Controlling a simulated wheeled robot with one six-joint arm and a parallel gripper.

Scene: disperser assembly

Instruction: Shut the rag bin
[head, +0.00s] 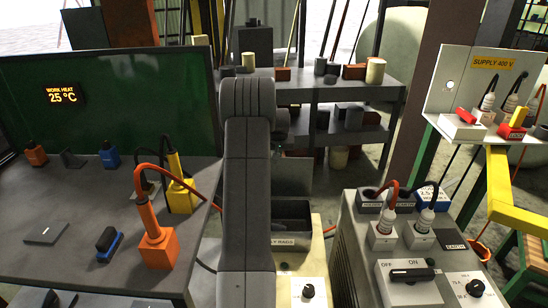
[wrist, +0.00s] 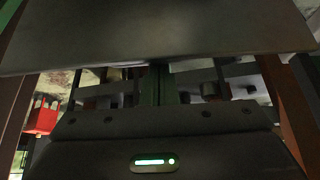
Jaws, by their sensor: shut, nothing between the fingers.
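The rag bin (head: 308,226) is a dark box with a pale label ending in "LY RAGS", just right of my arm in the head view. Its top is open and its dark inside shows. A grey panel (head: 294,174), seemingly its lid, stands raised at the back of the opening. My arm covers the bin's left part. In the wrist view my gripper (wrist: 158,84) has its two dark fingers together, empty. A broad grey plate (wrist: 160,35), probably the lid, fills the top of that view and hides the fingertips. I cannot tell whether they touch it.
A workbench (head: 80,270) with orange, yellow and blue tools stands left, before a green board (head: 130,95). A grey cabinet (head: 365,270) with plugs and a switch stands right. Shelves (head: 340,95) with small blocks and cylinders stand behind the bin.

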